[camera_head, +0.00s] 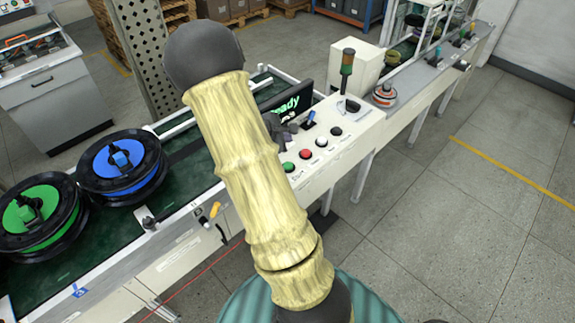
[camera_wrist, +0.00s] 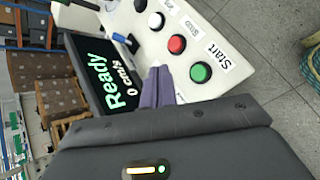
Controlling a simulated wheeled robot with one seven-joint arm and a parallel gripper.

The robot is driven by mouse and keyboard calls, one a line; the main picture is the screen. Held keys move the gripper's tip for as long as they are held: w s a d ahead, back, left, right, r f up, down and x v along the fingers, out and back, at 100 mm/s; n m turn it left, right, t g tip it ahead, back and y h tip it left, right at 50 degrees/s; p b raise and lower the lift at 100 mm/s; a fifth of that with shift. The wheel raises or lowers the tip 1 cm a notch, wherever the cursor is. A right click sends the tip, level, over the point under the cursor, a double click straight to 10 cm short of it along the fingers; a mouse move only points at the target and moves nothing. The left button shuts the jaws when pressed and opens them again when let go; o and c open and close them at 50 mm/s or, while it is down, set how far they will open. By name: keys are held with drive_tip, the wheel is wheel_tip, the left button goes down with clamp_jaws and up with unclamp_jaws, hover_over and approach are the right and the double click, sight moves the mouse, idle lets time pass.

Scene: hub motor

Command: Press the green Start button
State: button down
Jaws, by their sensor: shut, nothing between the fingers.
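The green Start button (camera_head: 288,167) is on the sloped white control panel (camera_head: 345,135), at the near end of a row of buttons. In the wrist view the green button (camera_wrist: 201,72) has the label "Start" beside it. My gripper (camera_wrist: 160,72) is shut and empty, its grey-violet fingertips left of the green button in that view. The fingertips look apart from the button, but their height above the panel is hard to judge. In the head view my arm hides most of the gripper.
A red button (camera_wrist: 177,44) sits right beside the green one, with a white button (camera_wrist: 155,21) and a black one (camera_wrist: 140,5) further along. A screen (camera_wrist: 105,75) reads "Ready". Blue (camera_head: 121,160) and green (camera_head: 38,210) spools lie on the conveyor.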

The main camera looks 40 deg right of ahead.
wheel_tip(320, 180, down, 8)
drive_tip(key=b, duration=0.6)
drive_tip(key=shift+f+b, duration=0.4)
drive_tip(key=shift+b, duration=0.15)
drive_tip(key=shift+a, duration=0.1)
drive_tip(key=shift+s, duration=0.15)
idle(1.0)
idle(0.5)
drive_tip(key=shift+f, duration=0.15)
drive_tip(key=shift+f+b, duration=0.3)
drive_tip(key=shift+b, duration=0.35)
